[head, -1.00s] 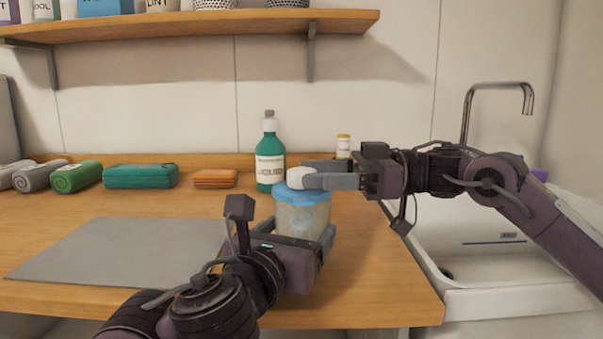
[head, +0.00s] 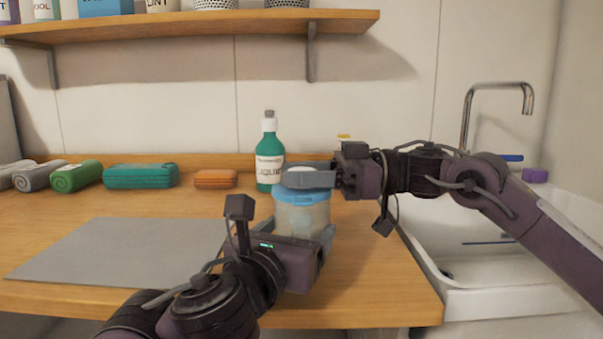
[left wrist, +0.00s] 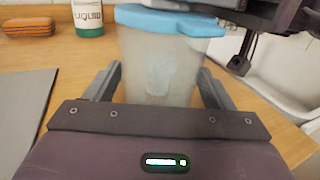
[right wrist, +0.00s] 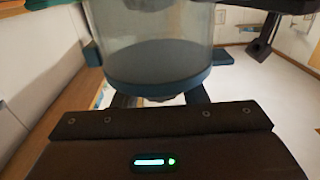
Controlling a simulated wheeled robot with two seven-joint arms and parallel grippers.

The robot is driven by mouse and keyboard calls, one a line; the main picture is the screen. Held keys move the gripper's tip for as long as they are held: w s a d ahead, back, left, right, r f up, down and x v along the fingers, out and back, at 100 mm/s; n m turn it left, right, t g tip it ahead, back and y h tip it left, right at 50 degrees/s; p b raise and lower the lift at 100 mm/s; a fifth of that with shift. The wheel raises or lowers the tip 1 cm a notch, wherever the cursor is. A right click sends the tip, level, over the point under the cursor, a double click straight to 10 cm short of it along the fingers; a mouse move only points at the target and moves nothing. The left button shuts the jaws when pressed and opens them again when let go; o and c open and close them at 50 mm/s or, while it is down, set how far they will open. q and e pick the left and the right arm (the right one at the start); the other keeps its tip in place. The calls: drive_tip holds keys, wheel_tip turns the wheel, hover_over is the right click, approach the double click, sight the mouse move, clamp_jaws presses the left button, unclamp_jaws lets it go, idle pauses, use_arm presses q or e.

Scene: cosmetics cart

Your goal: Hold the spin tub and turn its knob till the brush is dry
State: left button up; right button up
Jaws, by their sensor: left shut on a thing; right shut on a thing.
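The spin tub (head: 302,222) is a clear, cloudy-walled cup with a blue lid (head: 303,196). It stands upright over the right part of the counter. My left gripper (head: 304,240) is shut around the tub's body, one finger on each side, as the left wrist view (left wrist: 160,72) shows. A white knob (head: 302,170) tops the lid. My right gripper (head: 308,179) is shut on it from the right, and its fingers hide much of it. In the right wrist view the tub (right wrist: 150,30) appears upside down. A pale blurred shape shows inside the tub; I cannot make out the brush.
A green liquid bottle (head: 269,160) stands just behind the tub. An orange towel (head: 215,178), a teal towel (head: 141,176) and rolled towels line the back. A grey mat (head: 125,252) lies empty at left. The sink (head: 500,240) is at right.

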drive_tip(key=shift+m+t, duration=0.3)
drive_tip(key=shift+t, duration=0.2)
drive_tip(key=m+t, duration=0.2)
drive_tip(key=t, duration=0.1)
drive_tip(key=m+t+h, duration=0.1)
drive_tip(key=m+t, duration=0.1)
drive_tip(key=t, duration=0.1)
drive_tip(key=shift+a, duration=0.1)
drive_tip(key=shift+m+t+h, duration=1.1)
drive_tip(key=shift+m+t, duration=0.3)
drive_tip(key=shift+t, duration=0.6)
drive_tip(key=o, duration=1)
drive_tip(key=v, duration=1.2)
